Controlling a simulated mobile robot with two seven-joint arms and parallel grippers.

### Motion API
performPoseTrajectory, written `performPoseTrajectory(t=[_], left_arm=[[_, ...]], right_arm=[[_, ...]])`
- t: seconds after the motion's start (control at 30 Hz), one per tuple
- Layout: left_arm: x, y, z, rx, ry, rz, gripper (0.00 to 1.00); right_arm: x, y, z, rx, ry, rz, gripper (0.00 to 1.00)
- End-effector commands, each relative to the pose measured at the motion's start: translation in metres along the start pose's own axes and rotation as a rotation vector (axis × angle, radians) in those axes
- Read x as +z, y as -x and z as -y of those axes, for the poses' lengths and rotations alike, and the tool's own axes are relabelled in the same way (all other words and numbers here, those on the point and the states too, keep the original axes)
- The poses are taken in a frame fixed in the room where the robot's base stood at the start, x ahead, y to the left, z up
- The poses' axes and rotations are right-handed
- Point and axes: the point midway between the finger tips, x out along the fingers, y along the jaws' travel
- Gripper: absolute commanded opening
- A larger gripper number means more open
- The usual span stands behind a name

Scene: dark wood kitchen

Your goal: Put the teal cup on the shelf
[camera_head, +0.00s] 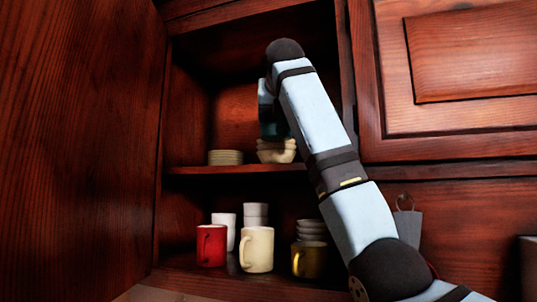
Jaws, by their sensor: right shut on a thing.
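My right arm reaches up from the lower right into the open cabinet. Its gripper (268,104) points down in the upper compartment and is partly hidden by my own arm. It is shut on the dark teal cup (271,127), which shows only in part. The cup appears just above a stack of cream bowls (276,150) on the middle shelf (230,170); I cannot tell whether they touch. My left gripper is not in view.
A stack of cream plates (225,157) sits left of the bowls. Below stand a red mug (211,245), a cream mug (257,249), a dark yellow mug (310,260), white cups (255,214) and stacked bowls (312,230). An open door (75,150) bounds the left.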

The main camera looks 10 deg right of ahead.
Motion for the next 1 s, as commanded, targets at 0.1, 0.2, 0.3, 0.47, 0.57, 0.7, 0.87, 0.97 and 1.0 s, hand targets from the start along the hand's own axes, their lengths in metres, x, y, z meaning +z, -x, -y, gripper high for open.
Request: performPoseTrajectory(t=[0.1, 0.2, 0.3, 0.47, 0.57, 0.7, 0.87, 0.97, 1.0], left_arm=[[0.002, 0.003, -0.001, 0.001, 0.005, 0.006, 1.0], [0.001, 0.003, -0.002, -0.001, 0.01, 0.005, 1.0], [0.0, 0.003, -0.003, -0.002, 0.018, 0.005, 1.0], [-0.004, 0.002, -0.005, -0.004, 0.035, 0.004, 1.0], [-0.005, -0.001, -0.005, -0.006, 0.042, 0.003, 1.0], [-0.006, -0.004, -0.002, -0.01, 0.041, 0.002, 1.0], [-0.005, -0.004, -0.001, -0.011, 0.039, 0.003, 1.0], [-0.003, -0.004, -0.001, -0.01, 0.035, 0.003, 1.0], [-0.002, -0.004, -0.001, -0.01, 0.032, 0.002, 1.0]], right_arm=[[-0.017, -0.007, 0.0, 0.001, 0.0, 0.0, 0.32], [-0.024, -0.01, 0.0, 0.0, 0.0, 0.001, 0.32], [-0.033, -0.014, -0.001, 0.001, 0.0, 0.0, 0.32], [-0.054, -0.022, -0.001, 0.002, 0.0, -0.001, 0.32], [-0.062, -0.025, -0.001, 0.002, 0.001, 0.001, 0.32], [-0.064, -0.026, 0.0, 0.0, 0.0, 0.002, 0.32], [-0.064, -0.026, 0.0, 0.0, 0.0, 0.001, 0.32], [-0.067, -0.028, 0.0, 0.0, 0.0, 0.001, 0.32], [-0.069, -0.028, 0.001, 0.0, 0.0, 0.001, 0.32]])
